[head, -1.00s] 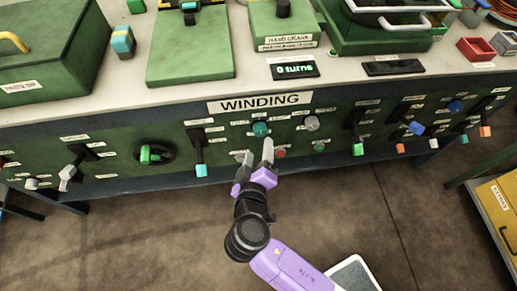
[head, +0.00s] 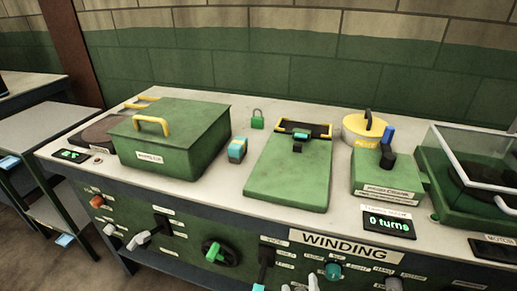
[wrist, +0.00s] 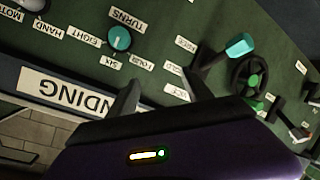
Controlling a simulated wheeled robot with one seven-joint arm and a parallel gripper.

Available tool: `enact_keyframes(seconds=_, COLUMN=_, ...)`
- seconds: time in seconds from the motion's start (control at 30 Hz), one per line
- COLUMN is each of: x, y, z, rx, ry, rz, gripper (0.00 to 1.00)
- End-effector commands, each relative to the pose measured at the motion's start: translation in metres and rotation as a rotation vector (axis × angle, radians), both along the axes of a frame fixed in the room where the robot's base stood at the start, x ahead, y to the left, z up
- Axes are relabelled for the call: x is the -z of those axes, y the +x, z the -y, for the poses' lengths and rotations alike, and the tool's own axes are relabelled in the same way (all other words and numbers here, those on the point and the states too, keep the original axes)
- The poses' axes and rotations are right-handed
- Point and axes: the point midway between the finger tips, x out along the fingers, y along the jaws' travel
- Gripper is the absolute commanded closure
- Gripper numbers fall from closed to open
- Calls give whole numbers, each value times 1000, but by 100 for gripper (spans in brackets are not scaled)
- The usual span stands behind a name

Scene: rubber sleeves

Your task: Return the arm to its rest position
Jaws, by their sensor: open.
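My gripper shows in the wrist view (wrist: 160,90) with its two grey fingers apart and nothing between them. Its fingers are in front of the green panel, near the WINDING label (wrist: 70,92), which appears upside down there. A teal knob (wrist: 119,38) is beyond the fingers, among small white labels. In the head view only what look like my grey fingertips (head: 302,286) show at the bottom edge, below the WINDING label and left of the teal knob (head: 332,270). The rest of my arm is out of the head view.
The bench top (head: 215,195) carries a green box with a yellow handle (head: 175,140), a green plate (head: 290,175), a hand crank unit (head: 385,175) and a clear-lidded box (head: 470,160). A display (head: 388,222) reads 0 turns. Levers and a black handwheel (head: 220,252) stick out of the panel.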

Motion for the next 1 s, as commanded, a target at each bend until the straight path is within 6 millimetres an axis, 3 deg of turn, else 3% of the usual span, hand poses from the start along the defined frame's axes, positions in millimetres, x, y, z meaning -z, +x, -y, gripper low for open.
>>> enact_keyframes(seconds=0.2, x=-17, y=-49, z=-17, rx=-162, ry=206, rz=39, gripper=41)
enact_keyframes(seconds=0.37, x=-48, y=-99, z=-10, rx=-218, ry=361, rz=98, gripper=41)
enact_keyframes(seconds=0.57, x=-101, y=-164, z=20, rx=-205, ry=517, rz=189, gripper=41)
enact_keyframes(seconds=0.8, x=-164, y=-236, z=68, rx=-114, ry=629, rz=252, gripper=41)
enact_keyframes(seconds=1.0, x=-182, y=-282, z=94, rx=-29, ry=650, rz=193, gripper=41)
